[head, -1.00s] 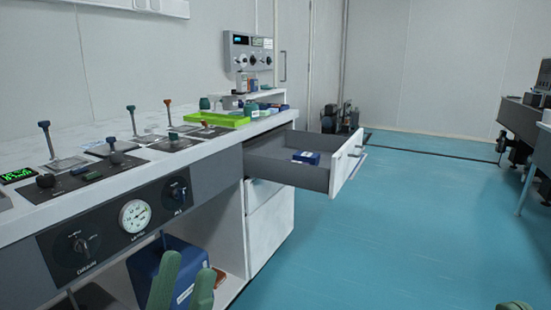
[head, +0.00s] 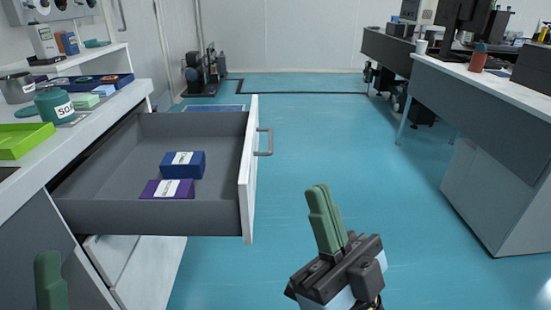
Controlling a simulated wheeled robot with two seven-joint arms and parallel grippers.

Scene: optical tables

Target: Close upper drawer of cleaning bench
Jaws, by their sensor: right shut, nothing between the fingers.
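The upper drawer (head: 150,216) of the cleaning bench (head: 110,104) is pulled far out at the left. Its white front panel (head: 250,170) faces right and carries a grey bar handle (head: 266,142). A blue box (head: 183,165) and a purple box (head: 167,189) lie inside it. My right gripper (head: 322,205) is shut and empty, to the right of the drawer front and apart from it. Only a green fingertip of my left gripper (head: 50,281) shows at the lower left, so its jaws cannot be judged.
A green tray (head: 24,140), a teal jar (head: 53,105) and a dark blue tray (head: 98,88) stand on the bench top. A grey desk (head: 490,120) stands at the right. The blue floor (head: 350,140) between is clear.

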